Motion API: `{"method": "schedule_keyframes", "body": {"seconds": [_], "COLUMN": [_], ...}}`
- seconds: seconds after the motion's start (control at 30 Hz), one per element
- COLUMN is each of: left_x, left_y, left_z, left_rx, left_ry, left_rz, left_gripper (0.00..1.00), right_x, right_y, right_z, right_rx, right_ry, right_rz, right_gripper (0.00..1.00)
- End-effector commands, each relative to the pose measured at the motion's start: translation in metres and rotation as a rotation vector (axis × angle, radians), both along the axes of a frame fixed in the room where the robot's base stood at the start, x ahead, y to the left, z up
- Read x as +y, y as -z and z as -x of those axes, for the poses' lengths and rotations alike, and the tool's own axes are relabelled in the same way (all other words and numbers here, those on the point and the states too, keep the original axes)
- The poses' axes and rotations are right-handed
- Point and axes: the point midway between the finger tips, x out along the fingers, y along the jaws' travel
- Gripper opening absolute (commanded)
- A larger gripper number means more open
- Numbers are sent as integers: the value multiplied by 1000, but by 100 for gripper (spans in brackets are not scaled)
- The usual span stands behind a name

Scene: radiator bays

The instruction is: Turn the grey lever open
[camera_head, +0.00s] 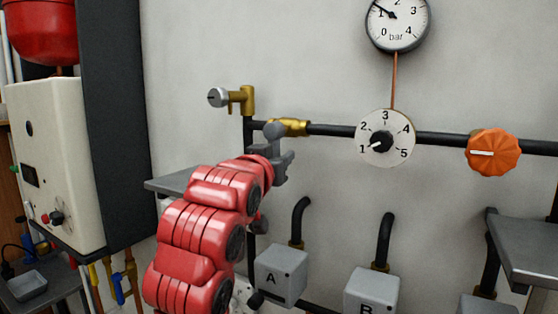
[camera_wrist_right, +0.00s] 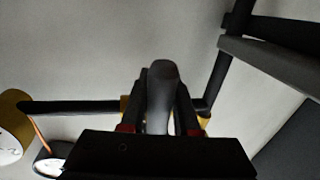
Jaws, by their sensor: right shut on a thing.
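The grey lever (camera_head: 273,130) sits at the brass valve (camera_head: 293,127) on the dark pipe, left of the dial. My right gripper (camera_head: 280,150) reaches up to it from the lower left on my red arm. In the right wrist view the lever (camera_wrist_right: 162,85) stands between the two dark fingers of my right gripper (camera_wrist_right: 161,112), which are shut on it. Part of the brass valve shows behind the fingers there. The lever's lower part is hidden by the gripper. My left gripper is not in view.
A numbered dial (camera_head: 384,138), an orange knob (camera_head: 494,152) and a gauge (camera_head: 397,22) are to the right. A small grey knob (camera_head: 217,97) on a brass fitting is to the upper left. Grey boxes (camera_head: 281,276) stand below. A grey shelf (camera_head: 178,184) is behind my arm.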

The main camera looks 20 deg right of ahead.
Motion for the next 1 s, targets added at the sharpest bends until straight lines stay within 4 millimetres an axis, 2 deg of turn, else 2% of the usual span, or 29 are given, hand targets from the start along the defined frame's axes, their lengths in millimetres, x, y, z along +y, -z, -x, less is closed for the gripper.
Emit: {"method": "schedule_keyframes", "body": {"seconds": [0.03,0.3,0.7,1.0], "left_x": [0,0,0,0], "left_y": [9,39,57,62], "left_z": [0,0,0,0], "left_rx": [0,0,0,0], "left_ry": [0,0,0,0], "left_rz": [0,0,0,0], "left_gripper": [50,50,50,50], "right_x": [0,-7,-15,-19], "right_y": [4,4,-2,-6], "right_z": [1,9,20,25], "right_rx": [11,140,366,449], "right_ry": [-1,-1,-1,-1], "right_rz": [10,109,284,352], "right_gripper": [0,0,0,0]}}
